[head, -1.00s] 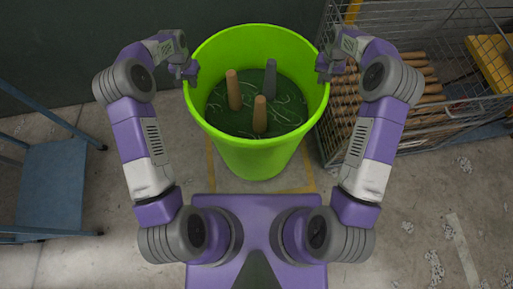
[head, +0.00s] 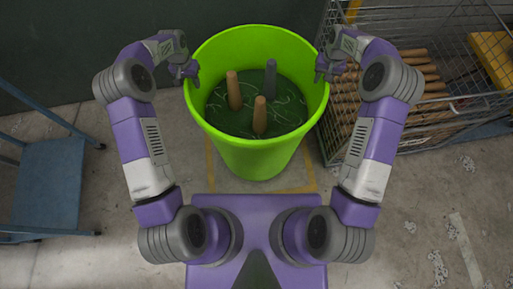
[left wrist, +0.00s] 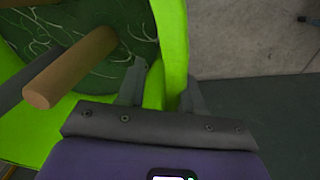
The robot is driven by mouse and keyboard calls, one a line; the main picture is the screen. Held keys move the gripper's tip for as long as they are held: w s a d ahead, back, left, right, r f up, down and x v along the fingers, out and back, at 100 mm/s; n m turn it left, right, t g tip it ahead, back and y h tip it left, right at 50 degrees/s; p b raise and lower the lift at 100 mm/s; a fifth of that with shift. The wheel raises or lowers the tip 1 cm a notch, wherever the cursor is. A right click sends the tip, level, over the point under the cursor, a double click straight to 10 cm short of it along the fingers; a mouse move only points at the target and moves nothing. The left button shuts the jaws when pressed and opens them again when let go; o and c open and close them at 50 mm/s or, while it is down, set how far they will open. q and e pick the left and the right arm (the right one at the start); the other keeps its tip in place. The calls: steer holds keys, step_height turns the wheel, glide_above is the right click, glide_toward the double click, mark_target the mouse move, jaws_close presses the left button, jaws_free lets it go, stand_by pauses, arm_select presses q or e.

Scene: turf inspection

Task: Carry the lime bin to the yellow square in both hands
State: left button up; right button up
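The lime bin (head: 252,157) is upright in front of me, between my two arms. Inside it are a dark green bottom with pale strands, two tan pegs and one grey peg. Parts of the yellow square (head: 209,160) show on the floor around the bin's lower part; the bin hides the rest. My left gripper (head: 188,80) is at the bin's left rim, its fingers spread; in the left wrist view the rim (left wrist: 172,45) passes between the two fingers with gaps. My right gripper (head: 323,77) is at the right rim, its fingers also spread.
A wire cage (head: 425,105) with several wooden rolls stands close on the right. A blue chair (head: 50,180) is at the left. A dark wall (head: 90,45) is behind the bin. Pale scraps (head: 467,163) lie on the concrete floor at the right.

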steer(key=shift+f, duration=0.1)
steer(key=shift+r, duration=0.25)
arm_select(q)
step_height(320, 180, up, 12)
steer(key=shift+a, duration=0.3)
arm_select(e)
step_height(320, 180, up, 12)
steer(key=shift+d+f, duration=0.25)
steer(key=shift+d, duration=0.05)
arm_select(q)
steer(key=shift+w, duration=0.1)
stand_by(0.3)
